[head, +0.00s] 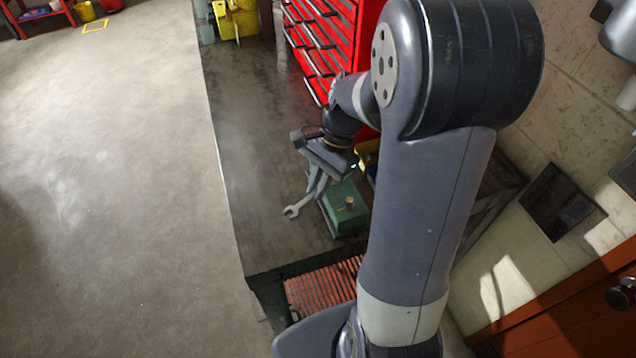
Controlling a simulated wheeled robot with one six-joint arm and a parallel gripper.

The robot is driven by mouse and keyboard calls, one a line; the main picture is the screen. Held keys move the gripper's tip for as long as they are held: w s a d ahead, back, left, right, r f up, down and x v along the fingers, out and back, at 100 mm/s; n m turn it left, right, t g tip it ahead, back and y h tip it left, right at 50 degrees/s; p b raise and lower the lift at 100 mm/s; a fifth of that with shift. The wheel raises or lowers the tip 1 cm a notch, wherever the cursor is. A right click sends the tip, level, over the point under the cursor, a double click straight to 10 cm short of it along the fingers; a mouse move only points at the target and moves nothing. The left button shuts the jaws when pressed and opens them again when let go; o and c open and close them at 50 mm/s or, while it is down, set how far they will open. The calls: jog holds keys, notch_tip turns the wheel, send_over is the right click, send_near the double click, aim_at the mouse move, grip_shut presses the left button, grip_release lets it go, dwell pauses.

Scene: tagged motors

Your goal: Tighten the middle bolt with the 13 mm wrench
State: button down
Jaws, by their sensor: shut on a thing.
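A grey open-ended wrench (297,207) shows beside a green motor block (345,220) on the dark bench. Its open jaw points to the lower left. My gripper (317,187) is shut on the wrench, just left of and behind the green block. Whether the wrench touches the bench cannot be told. One light bolt head (349,202) shows on top of the block, apart from the wrench's visible jaw. My arm hides the area to the right, so other bolts cannot be made out. The wrench's size mark is not legible.
A red drawer cabinet (322,45) stands on the bench behind my gripper. Yellow bins (236,20) are at the far end. A yellow thing (367,158) is partly hidden behind my arm. The bench top (255,150) is clear on the left.

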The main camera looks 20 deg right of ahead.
jog(key=shift+w+a+m+t+p, duration=0.15)
jog(key=shift+w+m+t, duration=0.15)
jog(key=shift+m, duration=0.3)
jog(key=shift+w+a+m+t+p, duration=0.1)
jog(key=shift+w+m+t+p, duration=0.15)
jog(key=shift+m, duration=0.35)
jog(key=shift+w, duration=0.1)
jog(key=shift+w+a+m+t, duration=0.1)
jog(key=shift+w+m+t, duration=0.45)
jog(key=shift+m, duration=0.65)
jog(key=shift+w+m+t+p, duration=0.4)
jog(key=shift+w+m+p, duration=0.3)
jog(key=shift+m, duration=0.5)
